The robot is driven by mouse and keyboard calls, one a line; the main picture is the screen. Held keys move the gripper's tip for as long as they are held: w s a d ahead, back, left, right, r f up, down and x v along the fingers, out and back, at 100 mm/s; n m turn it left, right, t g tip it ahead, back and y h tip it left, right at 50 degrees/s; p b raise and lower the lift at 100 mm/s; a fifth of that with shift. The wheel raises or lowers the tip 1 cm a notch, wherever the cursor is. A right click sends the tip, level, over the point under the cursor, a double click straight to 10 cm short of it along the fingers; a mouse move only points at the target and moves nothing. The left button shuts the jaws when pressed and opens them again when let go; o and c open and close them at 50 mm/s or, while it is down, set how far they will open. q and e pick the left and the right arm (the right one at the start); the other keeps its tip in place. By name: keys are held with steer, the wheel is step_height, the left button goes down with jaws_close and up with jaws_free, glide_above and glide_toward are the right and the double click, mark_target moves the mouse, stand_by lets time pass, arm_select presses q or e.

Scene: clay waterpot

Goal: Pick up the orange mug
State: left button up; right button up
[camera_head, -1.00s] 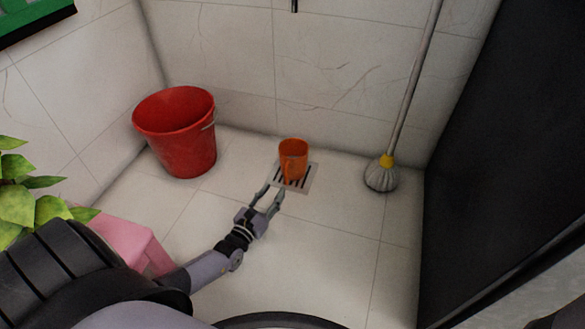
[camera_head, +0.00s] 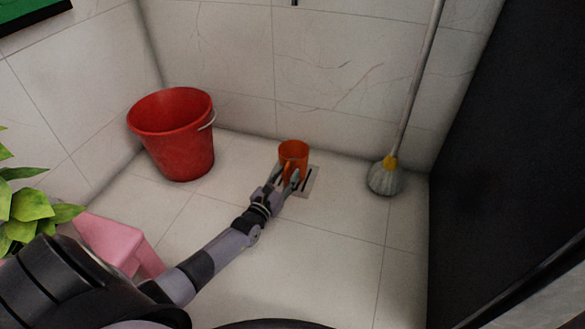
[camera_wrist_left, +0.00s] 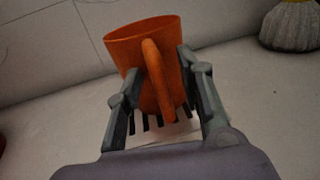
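The orange mug (camera_head: 293,152) stands upright on a drain grate (camera_head: 312,184) in the floor near the back wall. In the left wrist view the mug (camera_wrist_left: 136,46) has its handle facing my wrist. My left gripper (camera_head: 285,175) reaches in low at the mug's near side. In the left wrist view the gripper (camera_wrist_left: 155,80) is open, one finger on each side of the mug and its handle. I cannot tell whether the fingers touch it. My right gripper is not in view.
A red bucket (camera_head: 172,140) stands left of the mug. A mop (camera_head: 386,178) leans at the right near a dark panel (camera_head: 500,150). A pink stool (camera_head: 115,240) and a leafy plant (camera_head: 30,205) are at the left. The floor right of my arm is clear.

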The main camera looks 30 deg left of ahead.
arm_select(q)
jaws_close()
stand_by(0.6)
